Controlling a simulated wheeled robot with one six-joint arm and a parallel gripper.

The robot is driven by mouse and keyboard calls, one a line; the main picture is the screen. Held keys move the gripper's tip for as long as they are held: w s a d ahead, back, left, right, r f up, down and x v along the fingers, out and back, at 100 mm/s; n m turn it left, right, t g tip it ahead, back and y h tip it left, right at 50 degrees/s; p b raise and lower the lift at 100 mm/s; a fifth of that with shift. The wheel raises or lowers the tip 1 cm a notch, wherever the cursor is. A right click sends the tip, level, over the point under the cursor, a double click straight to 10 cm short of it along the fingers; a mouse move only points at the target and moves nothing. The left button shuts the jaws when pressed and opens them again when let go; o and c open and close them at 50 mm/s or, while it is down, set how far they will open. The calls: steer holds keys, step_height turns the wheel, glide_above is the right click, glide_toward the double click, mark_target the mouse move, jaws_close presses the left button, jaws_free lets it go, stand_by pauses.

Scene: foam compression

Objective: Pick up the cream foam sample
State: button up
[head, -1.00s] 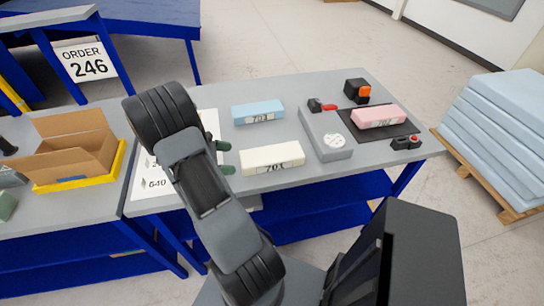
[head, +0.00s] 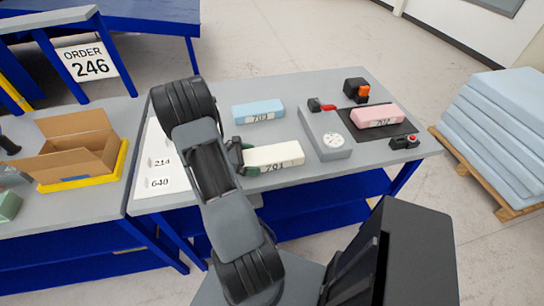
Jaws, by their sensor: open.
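The cream foam sample (head: 276,155) is a white-cream block labelled 701, lying on the grey table near its front edge. My gripper (head: 247,158) is at the block's left end, its green-tipped fingers open. One fingertip shows at the far left corner and one at the near left corner of the block. My arm hides part of the gripper, and I cannot tell whether the fingers touch the foam.
A blue foam block (head: 258,112) lies behind the cream one. To the right are a grey device with a dial (head: 325,136) and a pink block (head: 377,116) on a dark plate. A white sheet (head: 158,165) and an open cardboard box (head: 78,152) are at left.

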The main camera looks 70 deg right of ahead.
steer(key=c, duration=0.5)
steer(key=shift+c, duration=0.2)
